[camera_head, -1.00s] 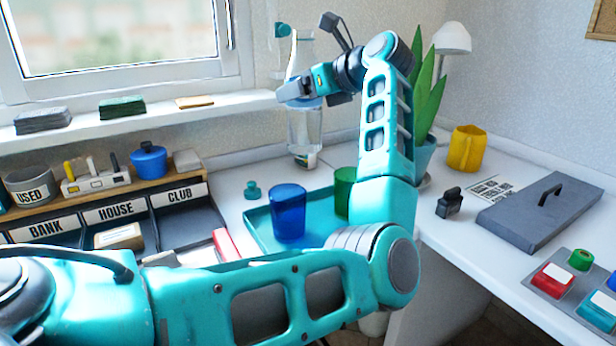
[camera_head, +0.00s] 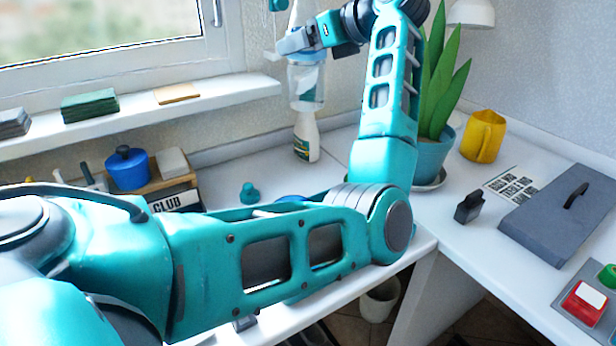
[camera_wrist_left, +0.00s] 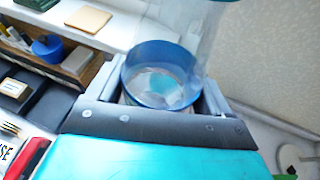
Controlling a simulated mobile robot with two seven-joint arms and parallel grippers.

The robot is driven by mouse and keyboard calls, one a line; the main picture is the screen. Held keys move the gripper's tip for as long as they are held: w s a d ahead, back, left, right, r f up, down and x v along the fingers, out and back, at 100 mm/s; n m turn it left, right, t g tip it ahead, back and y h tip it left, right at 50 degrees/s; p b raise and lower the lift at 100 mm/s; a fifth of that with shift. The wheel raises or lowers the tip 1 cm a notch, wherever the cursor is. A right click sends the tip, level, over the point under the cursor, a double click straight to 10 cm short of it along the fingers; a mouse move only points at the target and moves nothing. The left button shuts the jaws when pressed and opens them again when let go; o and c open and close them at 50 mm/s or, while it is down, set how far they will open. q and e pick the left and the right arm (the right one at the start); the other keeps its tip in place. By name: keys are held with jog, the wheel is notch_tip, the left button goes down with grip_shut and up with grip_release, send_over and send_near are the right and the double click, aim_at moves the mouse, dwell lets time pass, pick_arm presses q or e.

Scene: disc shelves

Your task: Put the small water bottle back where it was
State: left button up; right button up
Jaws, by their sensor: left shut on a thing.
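My left gripper (camera_head: 302,42) is shut on a clear bottle (camera_head: 306,82) with a blue band. It holds the bottle upright in the air at the back, near the end of the window sill. In the left wrist view the bottle's round blue part (camera_wrist_left: 150,95) sits between the two dark fingers, with clear plastic above it. The bottle's top is hard to make out in the head view. My right gripper is not in view.
A white spray bottle (camera_head: 306,140) stands behind and below the held bottle. A small teal knob-like thing (camera_head: 249,193) lies on the desk. A potted plant (camera_head: 432,158) and yellow mug (camera_head: 484,138) stand right. The window sill (camera_head: 215,90) is left. My arm hides the tray area.

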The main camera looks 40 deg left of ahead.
pick_arm(q)
notch_tip(320, 180, down, 20)
jog(key=b, duration=0.4)
jog(key=shift+r, duration=0.15)
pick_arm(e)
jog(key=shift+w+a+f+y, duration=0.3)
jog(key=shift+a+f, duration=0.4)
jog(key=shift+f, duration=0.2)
pick_arm(q)
jog(key=shift+w+a, duration=0.1)
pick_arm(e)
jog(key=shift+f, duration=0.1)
pick_arm(q)
jog(key=shift+f+b, duration=0.2)
jog(key=shift+b, duration=0.1)
jog(key=o, duration=1.4)
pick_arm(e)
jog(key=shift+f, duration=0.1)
pick_arm(q)
jog(key=shift+r, duration=0.1)
